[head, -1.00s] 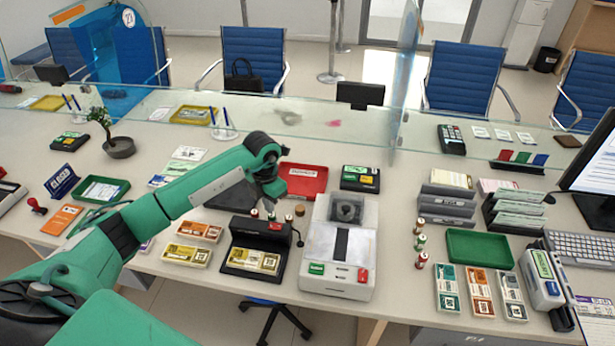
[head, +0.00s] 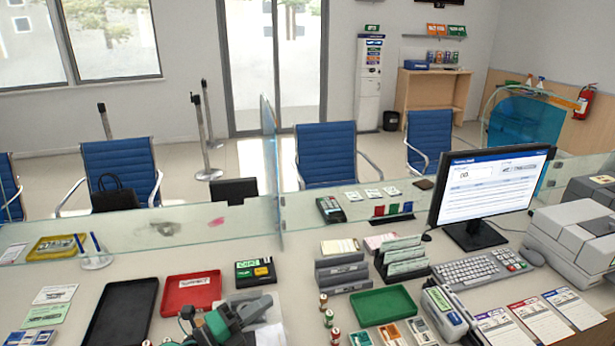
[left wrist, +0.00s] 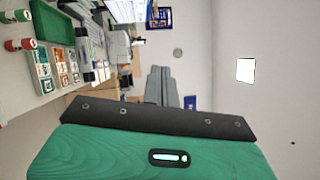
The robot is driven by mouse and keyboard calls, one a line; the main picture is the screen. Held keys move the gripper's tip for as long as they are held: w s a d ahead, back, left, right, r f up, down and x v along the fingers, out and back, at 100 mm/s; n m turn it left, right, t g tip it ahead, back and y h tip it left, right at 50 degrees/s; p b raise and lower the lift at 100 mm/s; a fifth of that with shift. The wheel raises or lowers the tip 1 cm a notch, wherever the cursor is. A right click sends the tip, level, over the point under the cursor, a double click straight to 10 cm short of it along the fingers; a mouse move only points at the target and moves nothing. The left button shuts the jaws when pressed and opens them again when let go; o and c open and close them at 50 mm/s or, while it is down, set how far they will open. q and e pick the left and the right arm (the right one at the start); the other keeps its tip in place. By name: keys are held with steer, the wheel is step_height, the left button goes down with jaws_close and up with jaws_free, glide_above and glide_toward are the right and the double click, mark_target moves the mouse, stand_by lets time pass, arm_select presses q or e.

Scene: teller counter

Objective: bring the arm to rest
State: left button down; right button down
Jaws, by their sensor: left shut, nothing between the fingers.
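My left gripper (head: 252,310) shows at the lower edge of the head view, in front of the red tray and over the pale machine. Only green and dark grey parts of the hand and wrist show there, and the fingertips are hard to make out. In the left wrist view, the grey fingers (left wrist: 160,87) are together with nothing between them. They are clear of the counter. My right gripper is not in view.
The red tray (head: 192,292), a black tray (head: 122,310) and a green tray (head: 384,305) lie on the counter. A glass screen (head: 140,228) runs behind them. The monitor (head: 487,190) and keyboard (head: 478,270) stand right.

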arm_select(q)
steer(key=s+a+n+t+y, duration=0.1)
steer(key=a+n+t+y, duration=0.75)
steer(key=n, duration=0.75)
steer(key=s+a+f+n+g+y, duration=0.6)
steer(key=f+n+y, duration=0.1)
steer(key=n+y, duration=0.15)
steer(key=s+f+n+g+h, duration=0.1)
steer(key=s+f+g, duration=0.3)
steer(key=s, duration=0.3)
steer(key=s+d+f+n+g, duration=0.1)
steer(key=s+f+n+g, duration=0.2)
steer(key=s, duration=0.4)
steer(key=s+f+g+h, duration=0.1)
steer(key=s+f+g, duration=0.3)
steer(key=s, duration=0.4)
step_height(320, 180, down, 32)
steer(key=g, duration=0.2)
steer(key=s+a+f, duration=0.3)
steer(key=s+f, duration=1.5)
steer(key=shift+s+f+g+y, duration=0.3)
steer(key=shift+s+g, duration=0.05)
steer(key=shift+s, duration=0.1)
